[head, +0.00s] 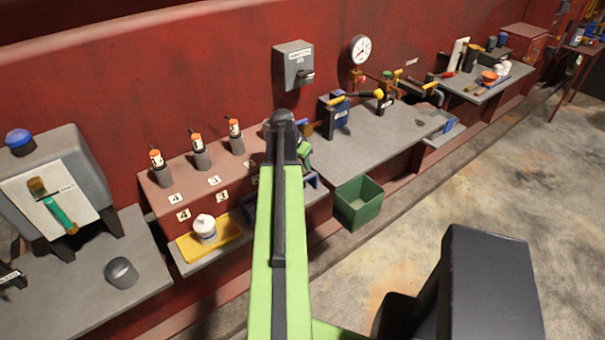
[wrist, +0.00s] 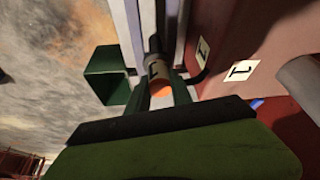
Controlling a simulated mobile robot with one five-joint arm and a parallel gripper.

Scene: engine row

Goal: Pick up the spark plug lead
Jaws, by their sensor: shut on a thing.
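In the head view my arm hides the lead and most of my gripper; a bit of green (head: 304,150) shows beside the arm. Three similar leads, a left one (head: 157,160), a middle one (head: 197,145) and a right one (head: 236,130), stand upright on the red engine block (head: 160,205).
A green bin (head: 372,215) stands right of my arm and also shows in the wrist view (wrist: 98,88). A yellow tray (head: 190,250) holds a white bottle (head: 205,228). A grey bench (head: 375,145) with fittings lies beyond. The floor (head: 480,180) at right is open.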

